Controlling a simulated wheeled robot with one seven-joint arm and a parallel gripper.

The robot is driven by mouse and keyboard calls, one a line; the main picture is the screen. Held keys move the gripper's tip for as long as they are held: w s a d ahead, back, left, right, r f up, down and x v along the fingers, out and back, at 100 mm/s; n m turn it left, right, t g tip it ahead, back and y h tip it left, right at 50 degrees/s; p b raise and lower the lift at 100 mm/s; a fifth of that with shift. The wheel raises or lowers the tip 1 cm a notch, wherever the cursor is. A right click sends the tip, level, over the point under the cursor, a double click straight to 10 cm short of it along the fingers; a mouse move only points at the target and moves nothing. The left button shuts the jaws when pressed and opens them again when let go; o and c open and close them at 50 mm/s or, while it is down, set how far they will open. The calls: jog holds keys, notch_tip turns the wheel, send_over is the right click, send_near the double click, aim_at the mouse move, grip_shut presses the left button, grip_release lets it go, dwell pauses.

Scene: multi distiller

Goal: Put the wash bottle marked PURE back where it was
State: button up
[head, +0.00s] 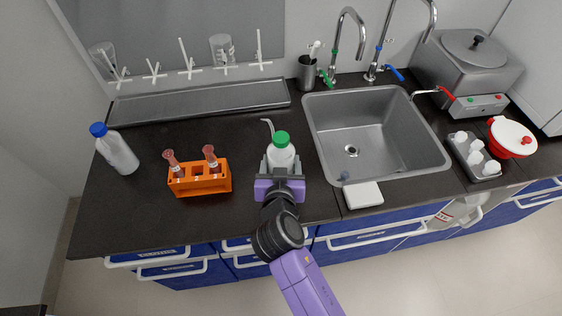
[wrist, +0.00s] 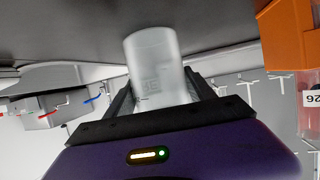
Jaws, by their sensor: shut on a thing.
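A white wash bottle (head: 281,157) with a green cap and a bent grey spout is upright between the fingers of my gripper (head: 280,172), over the counter left of the sink. My gripper is shut on its body. In the wrist view the pale, translucent bottle (wrist: 157,72) sits between the dark fingers (wrist: 160,103); marks on it are too faint to read. I cannot tell whether its base touches the counter. A second bottle (head: 120,155), white with a blue cap, stands at the counter's left end. No PURE marking is legible on either.
An orange rack (head: 200,184) with red-topped tubes stands left of my gripper. The sink (head: 375,135) is to the right, with a white block (head: 362,195) at its front edge. A grey drain tray (head: 200,102) lies behind. Dark counter (head: 140,215) is clear at front left.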

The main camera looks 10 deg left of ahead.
jog(key=o, duration=1)
jog(key=shift+f, duration=0.1)
jog(key=shift+r, duration=0.2)
jog(key=shift+s, duration=0.3)
jog(key=a+b+v, duration=0.1)
jog(key=v, duration=1)
jog(key=shift+s+d+r, duration=0.15)
jog(key=shift+d, duration=0.35)
